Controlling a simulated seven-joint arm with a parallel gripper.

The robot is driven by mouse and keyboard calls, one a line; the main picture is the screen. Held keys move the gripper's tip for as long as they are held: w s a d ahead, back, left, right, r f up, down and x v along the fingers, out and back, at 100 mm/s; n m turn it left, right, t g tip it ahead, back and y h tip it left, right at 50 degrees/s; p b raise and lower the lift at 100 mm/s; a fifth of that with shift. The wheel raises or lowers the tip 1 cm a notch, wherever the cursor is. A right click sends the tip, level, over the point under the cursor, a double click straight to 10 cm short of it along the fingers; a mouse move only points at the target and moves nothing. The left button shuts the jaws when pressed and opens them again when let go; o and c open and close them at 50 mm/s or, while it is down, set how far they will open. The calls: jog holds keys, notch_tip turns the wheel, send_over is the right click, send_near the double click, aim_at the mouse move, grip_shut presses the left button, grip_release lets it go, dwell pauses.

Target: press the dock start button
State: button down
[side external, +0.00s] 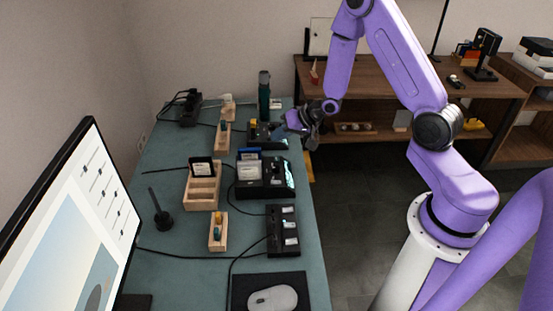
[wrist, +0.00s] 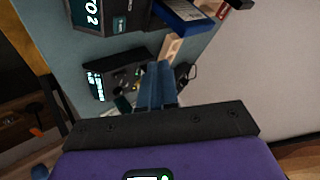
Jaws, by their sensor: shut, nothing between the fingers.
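A black dock (side external: 278,182) with upright cartridges and a small lit screen stands at the middle right of the teal table. Its corner with a lit screen shows at the top of the wrist view (wrist: 108,14). Behind it is a smaller black device (side external: 268,143) with a lit screen and small controls, also in the wrist view (wrist: 112,80). My gripper (wrist: 158,68) is shut and empty, its blue-grey fingers over or beside this smaller device. In the side view my gripper (side external: 283,129) hides part of it. I cannot make out which control is the start button.
A wooden rack (side external: 202,190), small wooden blocks and a black box with slots (side external: 283,230) stand nearby on the table. A dark green bottle (side external: 264,93) stands behind the gripper. A monitor (side external: 75,225) is at left. Cables cross the table.

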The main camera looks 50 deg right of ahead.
send_over(280, 160)
jog(key=shift+f, duration=2.65)
jog(key=shift+f, duration=0.1)
jog(key=shift+f, duration=0.35)
jog(key=shift+f, duration=0.3)
dwell(0.5)
jog(key=shift+r, duration=0.75)
jog(key=shift+r, duration=2.5)
